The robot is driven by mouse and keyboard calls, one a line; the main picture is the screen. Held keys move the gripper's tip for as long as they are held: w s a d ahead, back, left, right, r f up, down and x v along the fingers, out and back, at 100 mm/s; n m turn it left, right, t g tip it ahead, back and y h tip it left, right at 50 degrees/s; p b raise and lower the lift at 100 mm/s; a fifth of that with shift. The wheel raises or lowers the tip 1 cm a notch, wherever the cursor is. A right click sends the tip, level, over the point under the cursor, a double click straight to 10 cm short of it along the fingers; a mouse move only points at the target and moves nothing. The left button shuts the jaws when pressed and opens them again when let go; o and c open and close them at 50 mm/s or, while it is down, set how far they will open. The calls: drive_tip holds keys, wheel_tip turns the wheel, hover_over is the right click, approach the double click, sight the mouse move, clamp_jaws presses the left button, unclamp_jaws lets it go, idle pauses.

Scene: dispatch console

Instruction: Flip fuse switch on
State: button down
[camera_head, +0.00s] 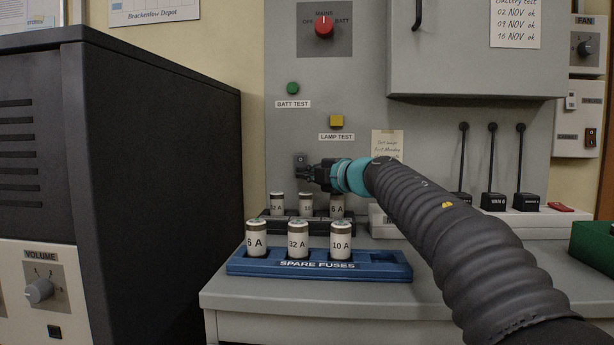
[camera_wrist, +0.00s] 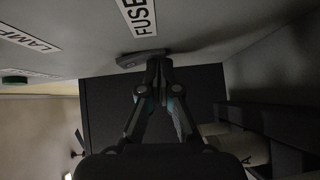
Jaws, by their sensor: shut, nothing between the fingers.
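The fuse switch (camera_head: 300,159) is a small dark plate low on the grey panel, just above my gripper's fingertips in the head view. In the wrist view a grey switch body (camera_wrist: 138,58) sits on the panel beside a label reading FUSE (camera_wrist: 138,16). My gripper (camera_head: 303,173) is shut and empty. In the wrist view its fingertips (camera_wrist: 158,62) are together at the switch's near edge; I cannot tell whether they touch it. The gripper partly hides the switch's lower part and its label in the head view. The switch's position cannot be read.
Fuses stand in a black holder (camera_head: 264,228) below my gripper. A blue spare fuses tray (camera_head: 386,272) is in front. A yellow lamp test button (camera_head: 336,121), a green batt test button (camera_head: 293,88) and a red mains knob (camera_head: 324,26) are above. A black cabinet (camera_head: 160,150) stands left.

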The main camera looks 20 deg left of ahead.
drive_tip(key=v, duration=1.1)
drive_tip(key=shift+s+d, duration=0.15)
drive_tip(key=shift+d, duration=0.1)
drive_tip(key=shift+s+d+r, duration=0.1)
drive_tip(key=shift+s+d, duration=0.05)
